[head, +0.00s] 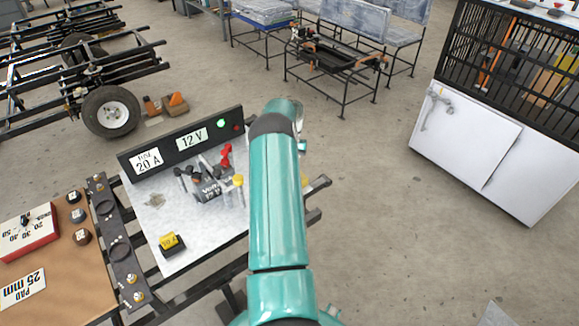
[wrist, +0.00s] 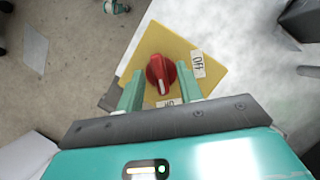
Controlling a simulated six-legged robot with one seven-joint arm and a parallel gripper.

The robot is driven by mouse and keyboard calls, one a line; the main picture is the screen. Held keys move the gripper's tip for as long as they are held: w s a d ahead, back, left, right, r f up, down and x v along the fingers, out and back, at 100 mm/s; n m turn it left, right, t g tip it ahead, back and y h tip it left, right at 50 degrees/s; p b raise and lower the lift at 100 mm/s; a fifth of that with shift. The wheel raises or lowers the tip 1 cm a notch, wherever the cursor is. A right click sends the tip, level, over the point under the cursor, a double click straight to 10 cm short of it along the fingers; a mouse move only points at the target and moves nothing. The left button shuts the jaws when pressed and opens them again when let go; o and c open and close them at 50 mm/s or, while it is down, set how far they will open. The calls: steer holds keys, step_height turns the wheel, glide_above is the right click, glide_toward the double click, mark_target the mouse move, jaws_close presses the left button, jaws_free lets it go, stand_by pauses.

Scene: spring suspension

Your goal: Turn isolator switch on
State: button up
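The isolator switch is a red rotary knob (wrist: 160,74) on a yellow plate (wrist: 205,48) in the wrist view. A white label (wrist: 198,66) reading OFF is on the plate's right side. A second label (wrist: 166,103), upside down and partly hidden, seems to read ON near my gripper's base. The knob's white line points down toward that second label. My gripper (wrist: 158,70) is open, with one finger on each side of the knob and gaps visible; contact cannot be seen. In the head view my arm hides the gripper and the switch.
A bench top (head: 190,225) carries a black panel (head: 180,142) marked 12 V with a lit green lamp, and a yellow-topped block (head: 171,243). A brown board (head: 60,275) with a red box is at lower left. A white cabinet (head: 495,160) stands right, with open floor between.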

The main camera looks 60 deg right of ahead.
steer(key=v, duration=1.3)
steer(key=shift+d+r, duration=0.15)
steer(key=shift+r, duration=0.2)
steer(key=shift+w, duration=0.1)
